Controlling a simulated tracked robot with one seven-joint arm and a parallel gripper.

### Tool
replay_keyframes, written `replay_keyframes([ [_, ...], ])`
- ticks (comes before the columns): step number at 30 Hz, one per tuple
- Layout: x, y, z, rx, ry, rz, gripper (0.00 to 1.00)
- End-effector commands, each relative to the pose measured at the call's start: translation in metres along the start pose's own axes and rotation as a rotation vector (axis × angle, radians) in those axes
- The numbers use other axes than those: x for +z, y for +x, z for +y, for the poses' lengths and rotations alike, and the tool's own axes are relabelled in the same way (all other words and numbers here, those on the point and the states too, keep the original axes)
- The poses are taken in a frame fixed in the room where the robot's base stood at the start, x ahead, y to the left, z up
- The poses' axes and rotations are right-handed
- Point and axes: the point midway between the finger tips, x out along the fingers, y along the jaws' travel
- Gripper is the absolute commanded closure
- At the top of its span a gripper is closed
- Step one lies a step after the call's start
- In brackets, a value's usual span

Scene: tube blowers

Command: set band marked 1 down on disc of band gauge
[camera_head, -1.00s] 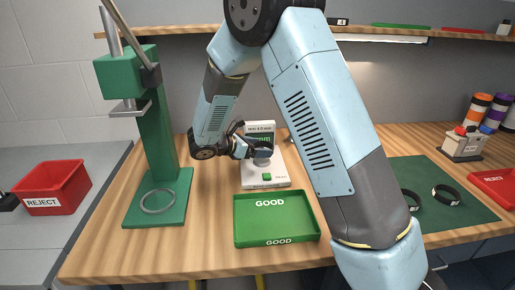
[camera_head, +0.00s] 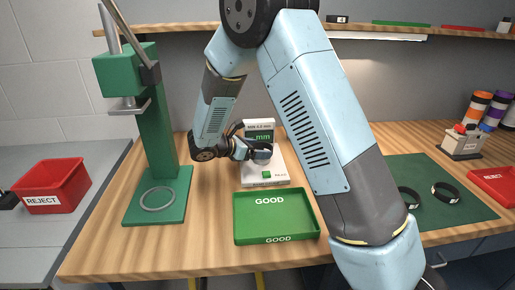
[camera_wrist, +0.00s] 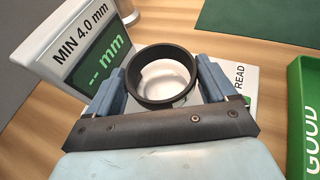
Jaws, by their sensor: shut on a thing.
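My gripper (camera_wrist: 163,88) is shut on a black band (camera_wrist: 135,80), holding it between two blue fingers in the wrist view. No number can be read on the band. The band gauge (camera_head: 278,177) is a white box with an upright display panel, marked "MIN 4.0 mm" and reading "-- mm" (camera_wrist: 95,66). Through the band's opening, the pale round disc (camera_wrist: 165,78) of the gauge shows in the wrist view. In the head view my gripper (camera_head: 261,154) is over the gauge. I cannot tell whether the band touches the disc.
A green GOOD tray (camera_head: 276,239) lies in front of the gauge. A green press (camera_head: 158,150) stands left, a red REJECT bin (camera_head: 52,187) farther left. Two black bands lie on a dark green mat (camera_head: 470,209) at right, one (camera_head: 446,193) in full view.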

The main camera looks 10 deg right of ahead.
Motion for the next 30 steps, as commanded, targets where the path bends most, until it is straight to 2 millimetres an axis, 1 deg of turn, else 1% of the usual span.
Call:
replay_keyframes([
  [19, -0.012, 0.006, 0.000, -0.001, 0.000, 0.000, 0.45],
  [20, -0.012, 0.006, 0.000, -0.001, 0.001, 0.000, 0.14],
  [24, -0.012, 0.006, 0.000, -0.002, 0.001, 0.000, 0.00],
  [30, -0.012, 0.006, 0.000, -0.001, 0.001, 0.000, 0.00],
])
